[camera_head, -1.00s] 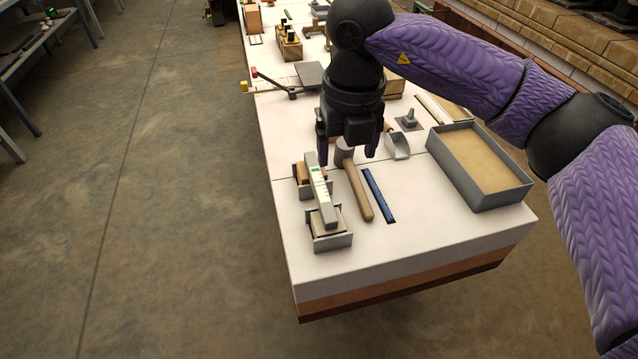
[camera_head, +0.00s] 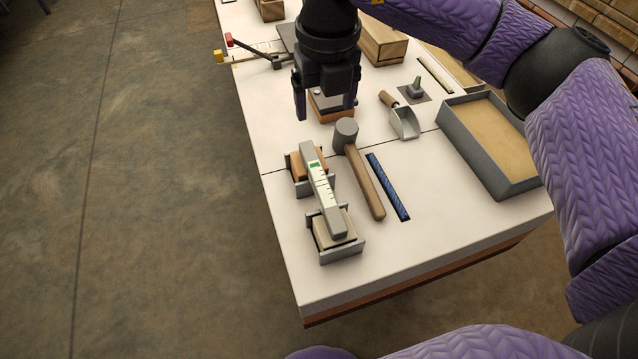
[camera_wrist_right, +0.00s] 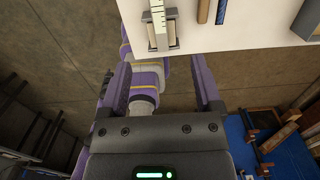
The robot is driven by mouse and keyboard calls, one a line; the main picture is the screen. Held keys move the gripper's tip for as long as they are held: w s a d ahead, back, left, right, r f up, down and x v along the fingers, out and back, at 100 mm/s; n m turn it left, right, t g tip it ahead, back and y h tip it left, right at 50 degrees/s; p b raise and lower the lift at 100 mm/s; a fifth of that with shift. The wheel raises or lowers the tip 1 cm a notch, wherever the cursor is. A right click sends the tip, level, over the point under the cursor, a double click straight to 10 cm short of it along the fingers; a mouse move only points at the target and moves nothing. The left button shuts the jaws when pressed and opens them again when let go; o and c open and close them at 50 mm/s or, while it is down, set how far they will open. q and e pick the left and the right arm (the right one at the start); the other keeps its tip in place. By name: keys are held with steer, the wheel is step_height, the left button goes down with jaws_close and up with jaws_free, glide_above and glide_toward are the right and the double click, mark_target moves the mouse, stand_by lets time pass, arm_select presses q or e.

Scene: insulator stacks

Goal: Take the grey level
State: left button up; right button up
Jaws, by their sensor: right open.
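The grey level (camera_head: 327,197) is a long bar with a green vial and a white marked face. It lies across two block holders, an orange block (camera_head: 301,165) at its far end and a beige block (camera_head: 334,231) at its near end. My right gripper (camera_head: 326,108) is open and empty, above the table and beyond the level's far end in the head view. In the right wrist view, part of the level (camera_wrist_right: 158,14) shows at the top, ahead of the open fingers (camera_wrist_right: 163,88) and apart from them. My left gripper is not seen.
A mallet (camera_head: 367,185) and a blue strip (camera_head: 388,187) lie right of the level. A scoop (camera_head: 403,121) and a grey tray of sand (camera_head: 448,148) are farther right. The table (camera_head: 410,247) is clear in front. Open floor lies to the left.

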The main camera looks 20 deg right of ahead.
steer(key=b, duration=0.7)
glide_toward(321, 182)
steer(key=shift+w+d+f, duration=0.3)
steer(key=shift+w+f, duration=0.1)
steer(key=shift+w, duration=0.2)
steer(key=shift+f, duration=0.25)
steer(key=f+b, duration=0.1)
steer(key=f, duration=0.2)
steer(key=f+b, duration=0.1)
steer(key=f, duration=0.2)
steer(key=s+f+b, duration=0.1)
steer(key=f+b, duration=0.1)
steer(key=f, duration=0.1)
steer(key=shift+a, duration=0.25)
steer(key=shift+f, duration=0.2)
steer(key=shift+r, duration=0.2)
steer(key=shift+c, duration=0.3)
steer(key=c, duration=0.7)
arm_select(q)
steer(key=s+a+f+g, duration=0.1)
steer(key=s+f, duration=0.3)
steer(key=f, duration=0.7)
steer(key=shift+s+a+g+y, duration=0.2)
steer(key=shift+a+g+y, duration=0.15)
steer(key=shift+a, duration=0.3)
arm_select(e)
jaws_close()
